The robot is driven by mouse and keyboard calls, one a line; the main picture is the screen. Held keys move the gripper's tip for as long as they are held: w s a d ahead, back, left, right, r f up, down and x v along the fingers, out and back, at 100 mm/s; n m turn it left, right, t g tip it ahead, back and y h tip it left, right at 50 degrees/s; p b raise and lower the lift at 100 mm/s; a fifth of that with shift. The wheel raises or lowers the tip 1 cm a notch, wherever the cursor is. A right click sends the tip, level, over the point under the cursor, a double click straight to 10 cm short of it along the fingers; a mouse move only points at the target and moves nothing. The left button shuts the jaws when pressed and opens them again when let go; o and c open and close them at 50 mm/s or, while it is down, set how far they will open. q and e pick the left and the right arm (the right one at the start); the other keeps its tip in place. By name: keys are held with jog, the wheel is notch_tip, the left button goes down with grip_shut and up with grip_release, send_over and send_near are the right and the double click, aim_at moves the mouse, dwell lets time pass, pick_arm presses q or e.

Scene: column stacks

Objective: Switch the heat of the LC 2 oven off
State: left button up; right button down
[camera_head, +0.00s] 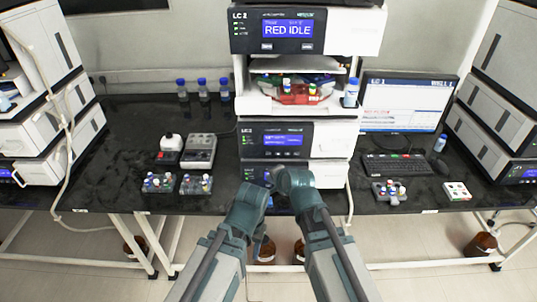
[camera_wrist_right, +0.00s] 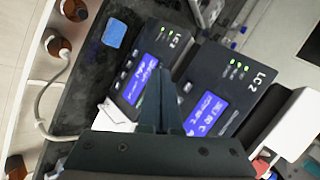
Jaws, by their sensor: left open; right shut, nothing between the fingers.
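The LC 2 stack stands in the middle of the head view. Its top module (camera_head: 290,30) has a lit blue display reading "RED IDLE". Lower in the stack is a dark panel marked LC 2 (camera_head: 283,139), with another dark panel (camera_head: 258,174) below it, partly hidden by my arms. The right wrist view shows two LC 2 panels with blue displays (camera_wrist_right: 207,114) (camera_wrist_right: 140,80), small buttons and green lights. My right gripper (camera_wrist_right: 164,98) is shut and empty in front of these panels; whether it touches is unclear. My left gripper (camera_head: 262,190) is open, low before the stack, its fingers mostly hidden.
Vial racks (camera_head: 160,183), a small hotplate-like device (camera_head: 169,148) and a grey keypad device (camera_head: 199,151) stand left of the stack. A monitor (camera_head: 404,105) and keyboard (camera_head: 397,164) are at right. Brown bottles (camera_head: 481,245) stand below the black bench.

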aim_at(268, 153)
jog(key=w, duration=0.8)
jog(key=shift+w, duration=0.4)
jog(key=shift+w, duration=0.15)
dwell(1.9)
jog(key=shift+w, duration=0.3)
jog(key=shift+w, duration=0.4)
dwell(0.6)
jog(key=shift+s, duration=0.85)
